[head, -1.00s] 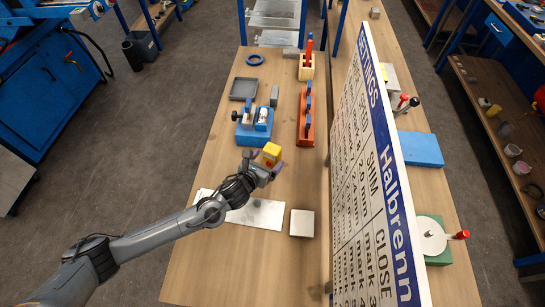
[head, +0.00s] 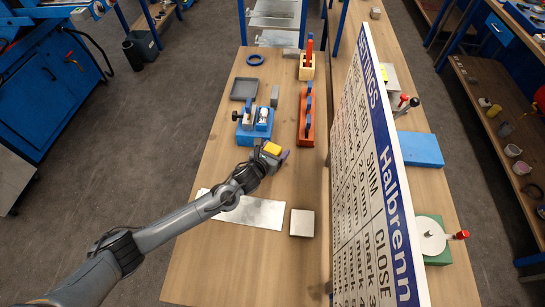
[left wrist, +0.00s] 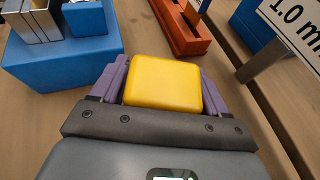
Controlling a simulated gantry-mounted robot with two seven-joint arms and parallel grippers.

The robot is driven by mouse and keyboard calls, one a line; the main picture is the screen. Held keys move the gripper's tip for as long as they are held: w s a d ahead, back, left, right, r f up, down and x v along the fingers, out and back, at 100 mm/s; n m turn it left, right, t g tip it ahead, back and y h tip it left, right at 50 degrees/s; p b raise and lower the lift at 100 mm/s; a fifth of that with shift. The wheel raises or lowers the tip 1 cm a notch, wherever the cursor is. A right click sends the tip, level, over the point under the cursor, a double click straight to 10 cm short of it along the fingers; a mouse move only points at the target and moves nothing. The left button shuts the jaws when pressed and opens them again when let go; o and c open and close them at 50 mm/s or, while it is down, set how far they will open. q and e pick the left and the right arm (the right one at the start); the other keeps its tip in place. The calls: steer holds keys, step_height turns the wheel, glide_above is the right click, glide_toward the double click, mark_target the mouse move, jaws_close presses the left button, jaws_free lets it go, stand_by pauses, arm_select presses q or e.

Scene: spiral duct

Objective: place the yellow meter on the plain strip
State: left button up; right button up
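The yellow meter (head: 272,148) is a small block on the wooden bench, just right of and nearer than the blue fixture. My left gripper (head: 270,151) is at it, and its purple fingers stand on either side. In the left wrist view the meter (left wrist: 163,82) fills most of the space between the fingers (left wrist: 163,88); the fingers look spread and contact is hard to judge. The gripper hides the meter's near face and base. A pale flat sheet (head: 262,213) lies nearer on the bench, partly under my arm; its plain strip cannot be told apart. My right gripper is out of view.
A blue fixture (head: 254,133) stands close left of the gripper, an orange holder (head: 306,130) to the right. A grey square block (head: 302,223) lies right of the sheet. A tall sign board (head: 372,170) bounds the right side. The near bench is clear.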

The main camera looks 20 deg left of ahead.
arm_select(q)
steer(key=shift+r, duration=0.1)
steer(key=c, duration=1)
